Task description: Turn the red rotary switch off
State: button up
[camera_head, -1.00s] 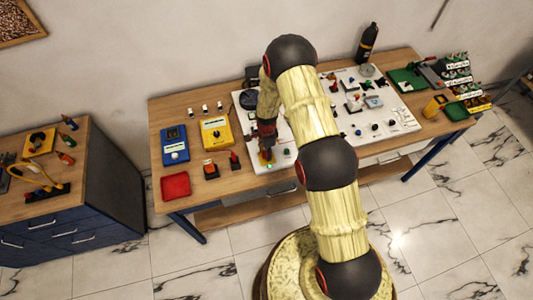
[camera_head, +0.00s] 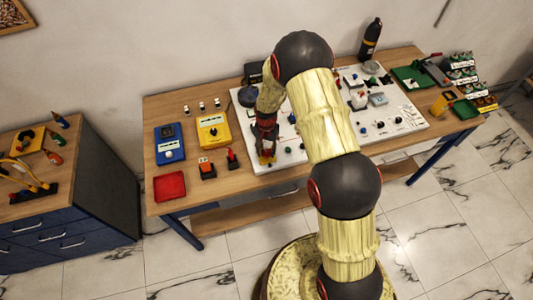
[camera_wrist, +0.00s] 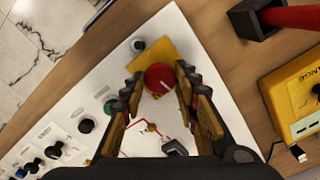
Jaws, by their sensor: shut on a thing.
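The red rotary switch (camera_wrist: 159,78) is a round red knob with a white pointer line, on a yellow plate (camera_wrist: 168,50) fixed to the white panel (camera_wrist: 195,62). In the wrist view the pointer slants to the lower right. My gripper (camera_wrist: 158,80) has one finger on each side of the knob and is shut on it. In the head view my gripper (camera_head: 267,158) is down at the panel's front left part, and hides the switch there.
A small dark round part (camera_wrist: 138,45) and a green button (camera_wrist: 110,107) sit close to the switch.

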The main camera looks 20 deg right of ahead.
aim_at(267, 152)
jog(key=n+b, duration=0.1)
jog(key=n, duration=0.2)
jog(key=shift+n+b, duration=0.3)
jog(key=shift+b, duration=0.1)
jog(key=shift+n+b, duration=0.65)
jog(key=shift+n, duration=1.05)
jog(key=shift+w, duration=0.1)
jog(key=o, duration=1.2)
jog(key=shift+c, duration=0.2)
jog(key=shift+r, duration=0.1)
notch_tip(267, 152, up, 12)
